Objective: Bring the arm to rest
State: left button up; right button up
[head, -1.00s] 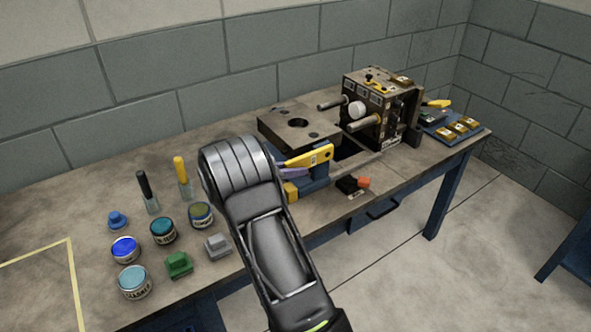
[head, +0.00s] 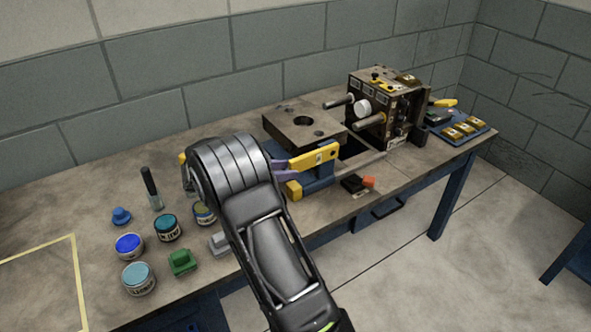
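My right arm (head: 262,235) comes in from the bottom and reaches up over the front of the bench (head: 90,215). Its thick ribbed dark end (head: 228,165) is above the middle of the bench. The fingers of my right gripper are hidden behind this end or too unclear to make out, so I cannot tell whether it is open or holds anything. My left arm and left gripper are not in view.
Left of my arm stand a blue jar (head: 129,246), a teal jar (head: 166,228), a light-blue jar (head: 138,278), a green block (head: 182,262) and a black-handled brush (head: 152,188). Right are a yellow-and-blue fixture (head: 312,183), a steel mould plate (head: 303,126) and an upright mould half (head: 388,110).

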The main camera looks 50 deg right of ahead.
jog(key=shift+v, duration=0.95)
jog(key=shift+r, duration=0.1)
